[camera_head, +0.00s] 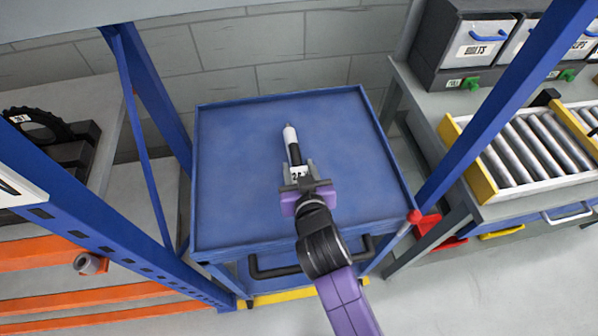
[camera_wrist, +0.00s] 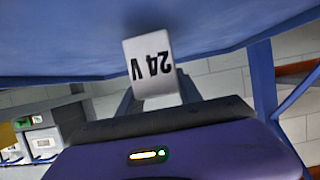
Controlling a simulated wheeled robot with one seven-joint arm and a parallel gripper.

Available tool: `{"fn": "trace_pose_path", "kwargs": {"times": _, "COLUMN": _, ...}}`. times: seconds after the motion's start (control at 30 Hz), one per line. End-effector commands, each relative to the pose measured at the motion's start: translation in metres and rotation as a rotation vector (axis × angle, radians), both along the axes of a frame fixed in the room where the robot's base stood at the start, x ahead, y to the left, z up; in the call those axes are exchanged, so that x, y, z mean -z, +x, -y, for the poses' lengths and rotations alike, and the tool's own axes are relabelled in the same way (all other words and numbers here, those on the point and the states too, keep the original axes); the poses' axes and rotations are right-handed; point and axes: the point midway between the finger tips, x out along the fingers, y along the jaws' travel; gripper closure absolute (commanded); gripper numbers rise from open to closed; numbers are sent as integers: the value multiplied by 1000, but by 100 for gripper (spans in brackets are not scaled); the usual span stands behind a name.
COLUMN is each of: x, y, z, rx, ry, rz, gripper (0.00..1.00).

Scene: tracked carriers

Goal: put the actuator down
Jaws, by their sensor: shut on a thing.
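The actuator (camera_head: 293,146) is a slim rod with a white tip, a black middle and a white label at its near end. My gripper (camera_head: 301,178) is shut on its labelled end, over the blue tray top of a cart (camera_head: 235,150). In the wrist view the label (camera_wrist: 149,65) reads "24 V" and stands between my fingers. I cannot tell whether the actuator touches the tray surface. The part of it beyond the label is hidden in the wrist view.
The tray is otherwise bare, with a raised rim. Blue rack posts (camera_head: 505,105) stand at both sides. A roller conveyor (camera_head: 525,150) and labelled bins (camera_head: 478,45) are at the right. A shelf with a black ring-shaped part (camera_head: 38,124) is at the left.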

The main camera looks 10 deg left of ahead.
Motion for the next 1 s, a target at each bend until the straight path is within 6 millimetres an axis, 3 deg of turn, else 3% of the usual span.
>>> {"fn": "trace_pose_path", "kwargs": {"times": 0.17, "x": 10, "y": 1, "z": -1, "rx": -2, "ry": 3, "rz": 7, "gripper": 100}}
{"fn": "trace_pose_path", "kwargs": {"times": 0.57, "x": 14, "y": 1, "z": -1, "rx": -1, "ry": 4, "rz": 7, "gripper": 100}}
{"fn": "trace_pose_path", "kwargs": {"times": 0.6, "x": 17, "y": 0, "z": 0, "rx": 0, "ry": 0, "rz": 1, "gripper": 54}}
{"fn": "trace_pose_path", "kwargs": {"times": 0.7, "x": 17, "y": 0, "z": 0, "rx": -1, "ry": 1, "rz": 1, "gripper": 36}}
{"fn": "trace_pose_path", "kwargs": {"times": 1.0, "x": 16, "y": 0, "z": 0, "rx": -1, "ry": 1, "rz": 1, "gripper": 36}}
